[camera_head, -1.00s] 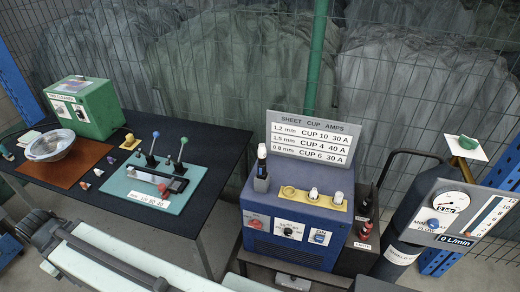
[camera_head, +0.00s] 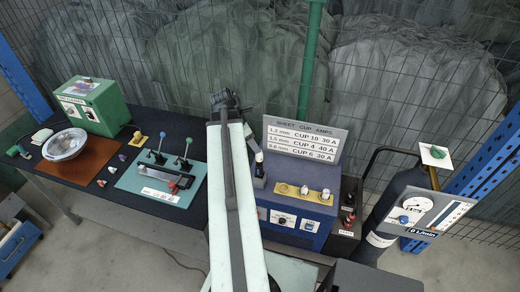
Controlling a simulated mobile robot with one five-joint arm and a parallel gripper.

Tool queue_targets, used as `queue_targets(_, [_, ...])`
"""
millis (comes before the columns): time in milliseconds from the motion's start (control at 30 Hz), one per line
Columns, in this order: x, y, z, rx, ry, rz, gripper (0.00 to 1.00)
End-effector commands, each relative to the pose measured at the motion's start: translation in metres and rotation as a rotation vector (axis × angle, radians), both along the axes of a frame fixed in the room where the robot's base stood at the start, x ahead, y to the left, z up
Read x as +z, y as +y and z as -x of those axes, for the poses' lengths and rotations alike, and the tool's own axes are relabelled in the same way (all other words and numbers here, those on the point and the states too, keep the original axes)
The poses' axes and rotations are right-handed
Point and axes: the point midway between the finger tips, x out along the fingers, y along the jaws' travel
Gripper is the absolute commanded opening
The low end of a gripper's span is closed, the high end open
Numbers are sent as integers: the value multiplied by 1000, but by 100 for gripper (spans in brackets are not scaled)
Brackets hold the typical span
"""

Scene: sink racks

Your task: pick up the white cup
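Two small white cups stand on a yellow strip (camera_head: 293,197) on top of the blue machine. One white cup (camera_head: 304,190) is at the strip's middle and the other white cup (camera_head: 325,195) at its right end. I cannot tell which one the task means. My gripper (camera_head: 224,100) is at the far end of my raised arm, left of the strip and apart from the cups. It is small and dark, and its fingers are not clear.
The blue machine (camera_head: 290,235) has a sign (camera_head: 304,140) behind it. A torch-like holder (camera_head: 259,172) stands left of the cups. A gas cylinder with a gauge panel (camera_head: 428,214) is at the right. A teal board with levers (camera_head: 160,182) and a bowl (camera_head: 64,144) are left.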

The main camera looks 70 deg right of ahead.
Motion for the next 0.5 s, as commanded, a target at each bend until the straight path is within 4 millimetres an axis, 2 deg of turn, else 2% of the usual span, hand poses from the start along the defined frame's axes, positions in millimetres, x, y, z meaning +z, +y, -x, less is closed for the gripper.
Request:
queue_targets(233, [-27, -5, 4, -1, -2, 0, 54])
queue_targets(400, [-28, -7, 6, -1, -2, 0, 54])
queue_targets(500, [-38, -9, 7, -1, -2, 1, 54])
